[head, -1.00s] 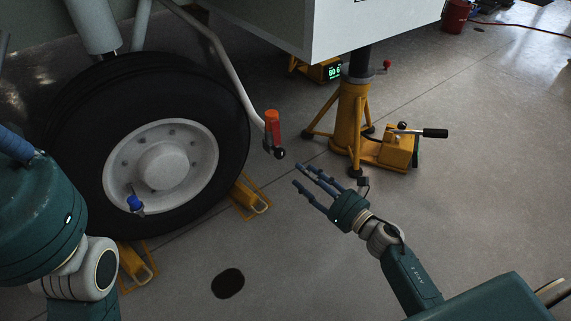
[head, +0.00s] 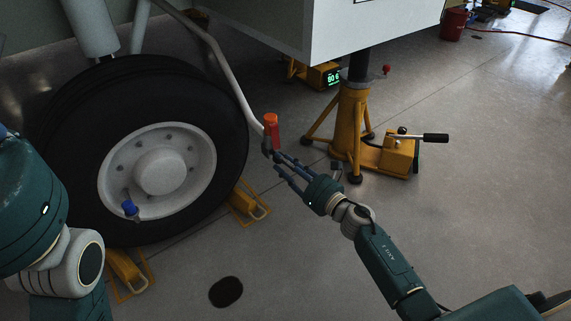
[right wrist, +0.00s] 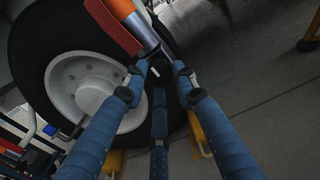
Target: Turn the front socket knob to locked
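A pale tube (head: 226,72) slopes down beside the wheel and ends in a dark socket with a red and orange piece (head: 271,129) on it. The black knob at this end is mostly hidden by my fingers in the head view. In the right wrist view, a dark rounded part with a white mark (right wrist: 156,72), likely the knob, sits between the fingertips. My right gripper (head: 281,164) is at the tube's lower end, its three fingers spread around the dark part. I cannot tell whether they touch it.
A large black tyre (head: 222,185) with a white hub stands at left, with yellow chocks (head: 247,203) against it. A yellow jack (head: 350,130) with a pump handle stands right of the tube. A white box-like body (head: 375,28) hangs above.

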